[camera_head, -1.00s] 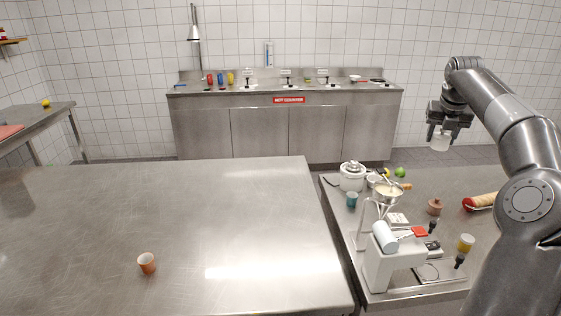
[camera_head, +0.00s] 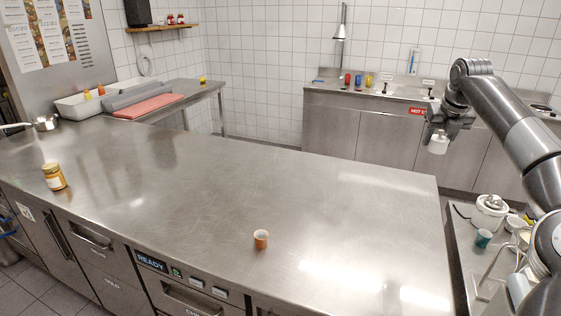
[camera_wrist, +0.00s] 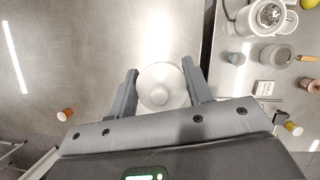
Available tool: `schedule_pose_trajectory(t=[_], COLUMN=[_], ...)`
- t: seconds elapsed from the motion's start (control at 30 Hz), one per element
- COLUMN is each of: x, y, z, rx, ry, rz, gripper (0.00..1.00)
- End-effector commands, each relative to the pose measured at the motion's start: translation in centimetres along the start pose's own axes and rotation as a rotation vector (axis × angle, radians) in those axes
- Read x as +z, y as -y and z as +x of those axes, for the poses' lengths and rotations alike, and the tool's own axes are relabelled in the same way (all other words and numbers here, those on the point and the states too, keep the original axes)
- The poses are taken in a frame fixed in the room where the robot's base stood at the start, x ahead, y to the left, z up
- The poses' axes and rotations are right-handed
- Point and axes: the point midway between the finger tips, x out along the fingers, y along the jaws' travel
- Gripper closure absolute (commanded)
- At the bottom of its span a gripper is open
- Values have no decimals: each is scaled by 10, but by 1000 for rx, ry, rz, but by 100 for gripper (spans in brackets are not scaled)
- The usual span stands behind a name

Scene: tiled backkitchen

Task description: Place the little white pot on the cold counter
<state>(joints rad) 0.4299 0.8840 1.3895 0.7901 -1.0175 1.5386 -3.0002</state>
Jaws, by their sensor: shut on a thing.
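My gripper (camera_head: 440,136) is shut on the little white pot (camera_head: 438,146) and holds it in the air, near the right end of the big steel counter. In the wrist view the round white pot (camera_wrist: 161,86) sits between the two dark fingers, with the counter top (camera_wrist: 90,60) below. This steel counter (camera_head: 215,195) fills the middle of the head view and has drawers and a READY display on its front. I take it for the cold counter, though its drawer labels are too small to read surely.
Much of the top between is clear. A side table at right holds a white rice-cooker-like pot (camera_head: 490,212) and a teal cup (camera_head: 483,238).

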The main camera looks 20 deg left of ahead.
Motion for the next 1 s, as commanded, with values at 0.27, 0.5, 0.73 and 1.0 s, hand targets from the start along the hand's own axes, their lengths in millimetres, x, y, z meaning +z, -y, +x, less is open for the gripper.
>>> schedule_pose_trajectory(t=[0.27,0.5,0.73,1.0], x=[13,17,13,6], y=[-60,-90,-93,-91], z=[5,7,17,32], rx=[44,66,62,62], ry=[2,2,3,1], rz=[-82,-122,-131,-126], gripper=[100,100,100,100])
